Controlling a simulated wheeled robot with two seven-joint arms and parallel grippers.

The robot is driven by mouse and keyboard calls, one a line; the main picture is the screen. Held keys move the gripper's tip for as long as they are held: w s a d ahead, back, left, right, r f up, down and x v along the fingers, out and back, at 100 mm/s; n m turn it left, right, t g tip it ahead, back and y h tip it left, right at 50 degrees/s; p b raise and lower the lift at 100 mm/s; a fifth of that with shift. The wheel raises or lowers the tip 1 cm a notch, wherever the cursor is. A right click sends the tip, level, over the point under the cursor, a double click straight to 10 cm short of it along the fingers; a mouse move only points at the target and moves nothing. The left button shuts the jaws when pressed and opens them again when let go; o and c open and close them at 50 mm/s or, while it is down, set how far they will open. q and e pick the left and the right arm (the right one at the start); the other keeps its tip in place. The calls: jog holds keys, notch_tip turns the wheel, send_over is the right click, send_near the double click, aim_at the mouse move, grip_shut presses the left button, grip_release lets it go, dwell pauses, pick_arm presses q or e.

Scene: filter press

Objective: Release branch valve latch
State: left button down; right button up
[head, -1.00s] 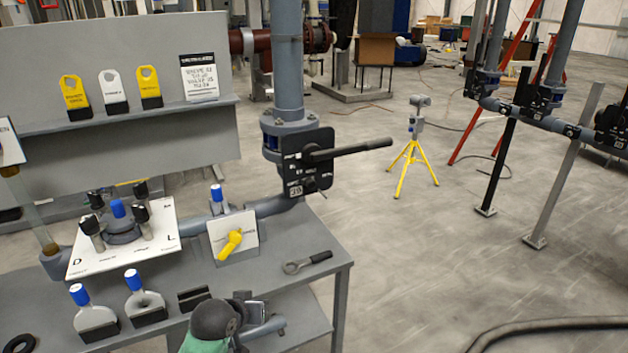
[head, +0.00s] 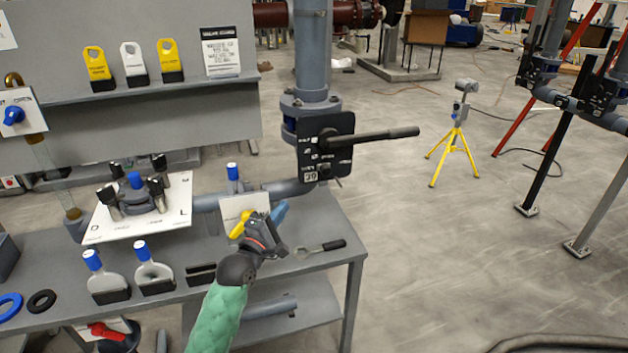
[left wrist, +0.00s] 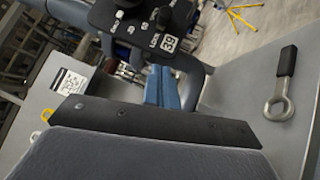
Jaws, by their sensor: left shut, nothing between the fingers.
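The branch valve's black plate (head: 325,160) is on the grey vertical pipe, with a long black lever (head: 385,136) pointing right. Small knobs and a tag show on the plate; I cannot tell which one is the latch. In the left wrist view the plate (left wrist: 140,33) is at the top, with "LOCK" lettering and a numbered tag. My left gripper (head: 280,211) is below and left of the plate, over the bench, apart from it. Its blue fingers (left wrist: 162,88) are shut and empty, pointing toward the plate. My right gripper is out of view.
A yellow handle (head: 239,224) on a white panel is close behind my left gripper. A ring spanner (head: 322,248) lies on the bench (head: 215,262) to its right. Blue-topped grey paddles (head: 108,285) stand at front left. Open floor lies right of the bench.

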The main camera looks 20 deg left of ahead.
aim_at(320, 170)
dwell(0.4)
